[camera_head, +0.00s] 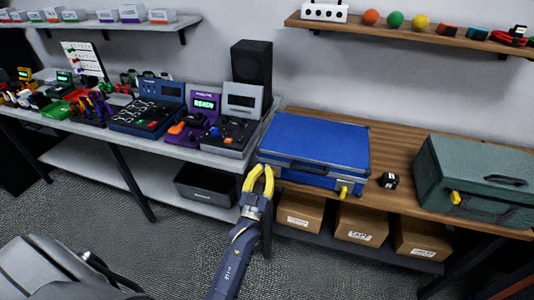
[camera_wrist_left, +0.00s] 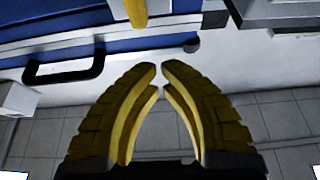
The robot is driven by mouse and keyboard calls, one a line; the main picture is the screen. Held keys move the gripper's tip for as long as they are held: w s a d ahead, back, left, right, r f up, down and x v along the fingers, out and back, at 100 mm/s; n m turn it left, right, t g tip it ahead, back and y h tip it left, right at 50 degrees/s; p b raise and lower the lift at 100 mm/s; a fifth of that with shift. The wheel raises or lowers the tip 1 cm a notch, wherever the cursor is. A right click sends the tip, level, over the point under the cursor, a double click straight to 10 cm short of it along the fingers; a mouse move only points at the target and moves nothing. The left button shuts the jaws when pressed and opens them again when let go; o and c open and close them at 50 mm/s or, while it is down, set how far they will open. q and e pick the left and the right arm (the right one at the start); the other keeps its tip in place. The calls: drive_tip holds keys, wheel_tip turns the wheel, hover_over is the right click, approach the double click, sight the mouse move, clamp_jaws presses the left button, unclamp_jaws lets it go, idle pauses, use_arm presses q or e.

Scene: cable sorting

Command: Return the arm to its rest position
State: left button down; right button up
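My left gripper (camera_head: 258,170) has yellow fingers and hangs in front of the gap between the grey bench and the wooden bench, near the blue case's left front corner in the picture. In the left wrist view the two fingertips (camera_wrist_left: 160,66) almost meet, with nothing between them. My left arm rises from the bottom edge of the head view. The blue case (camera_head: 310,142) lies closed on the wooden bench; its front and black handle (camera_wrist_left: 65,70) fill the top of the left wrist view. I cannot make out my right gripper.
A green case (camera_head: 475,170) and a small black item (camera_head: 388,180) sit on the wooden bench. Cardboard boxes (camera_head: 360,224) stand on the shelf below. Devices (camera_head: 203,114) and a black speaker (camera_head: 251,64) crowd the grey bench. The carpeted floor (camera_head: 120,235) in front is mostly clear.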

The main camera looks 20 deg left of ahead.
use_arm(q)
drive_tip(key=s+d+f+m+g+h, duration=0.1)
drive_tip(key=s+d+f+g, duration=0.15)
drive_tip(key=f, duration=0.95)
drive_tip(key=s+d+f+g+h, duration=0.15)
drive_tip(key=f+g, duration=0.25)
drive_tip(key=f, duration=0.8)
drive_tip(key=s+d+f+m+g, duration=0.1)
drive_tip(key=s+f+g, duration=0.3)
drive_tip(key=f, duration=0.5)
drive_tip(key=s+d+f+m+g, duration=0.1)
drive_tip(key=s+d+f, duration=0.1)
drive_tip(key=s+f, duration=0.65)
drive_tip(key=s+f+m+g, duration=0.1)
drive_tip(key=s+f+g, duration=0.5)
drive_tip(key=s+f, duration=1.15)
drive_tip(key=s+a+f+g, duration=0.2)
drive_tip(key=s, duration=0.9)
drive_tip(key=s+a+f+m+g, duration=0.1)
drive_tip(key=s+a+f+g, duration=0.1)
drive_tip(key=s, duration=1)
drive_tip(key=shift+a, duration=0.15)
